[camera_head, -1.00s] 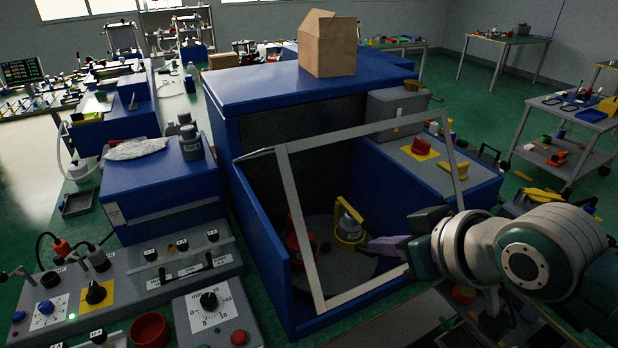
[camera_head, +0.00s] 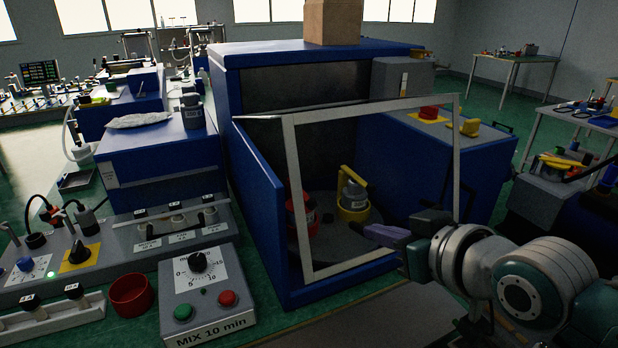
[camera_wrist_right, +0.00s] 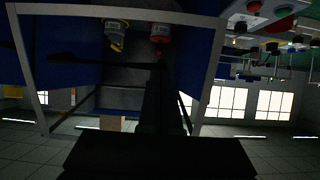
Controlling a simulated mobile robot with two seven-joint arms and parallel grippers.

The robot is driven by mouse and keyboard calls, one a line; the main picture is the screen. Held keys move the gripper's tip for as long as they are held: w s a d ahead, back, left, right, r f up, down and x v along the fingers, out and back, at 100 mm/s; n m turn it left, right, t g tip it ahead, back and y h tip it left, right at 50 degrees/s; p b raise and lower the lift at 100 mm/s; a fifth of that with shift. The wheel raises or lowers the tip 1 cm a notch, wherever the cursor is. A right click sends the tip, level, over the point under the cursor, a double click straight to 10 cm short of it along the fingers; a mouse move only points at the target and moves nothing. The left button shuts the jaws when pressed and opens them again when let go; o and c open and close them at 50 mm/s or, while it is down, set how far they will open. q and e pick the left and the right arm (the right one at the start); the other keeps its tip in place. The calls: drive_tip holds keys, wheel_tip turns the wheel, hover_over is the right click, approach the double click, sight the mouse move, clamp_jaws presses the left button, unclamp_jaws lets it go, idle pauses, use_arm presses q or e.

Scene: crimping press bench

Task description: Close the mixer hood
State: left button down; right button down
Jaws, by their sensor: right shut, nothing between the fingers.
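The mixer hood is a pale rectangular frame (camera_head: 298,195) that stands tilted in front of the open blue mixer housing (camera_head: 262,210). Its pane looks clear, so the inside shows through it. A red container (camera_head: 311,222) and a grey container with a yellow clamp (camera_head: 353,198) stand on the round plate inside. My right gripper (camera_head: 368,232) is shut and empty, by the lower right part of the frame. I cannot tell whether it touches the frame. The right wrist view shows the hood frame (camera_wrist_right: 33,85) around the dark gripper. My left gripper is not in view.
A control box (camera_head: 205,285) with a dial and green and red buttons stands at the front left, beside a red cup (camera_head: 131,294). A cardboard box (camera_head: 333,20) sits on the housing. A side unit with a red knob (camera_head: 429,112) stands right of the opening.

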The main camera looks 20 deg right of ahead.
drive_tip(key=w+f+b, duration=0.3)
drive_tip(key=f+b, duration=0.7)
drive_tip(key=f, duration=0.1)
drive_tip(key=shift+f+t, duration=0.4)
drive_tip(key=shift+a, duration=0.1)
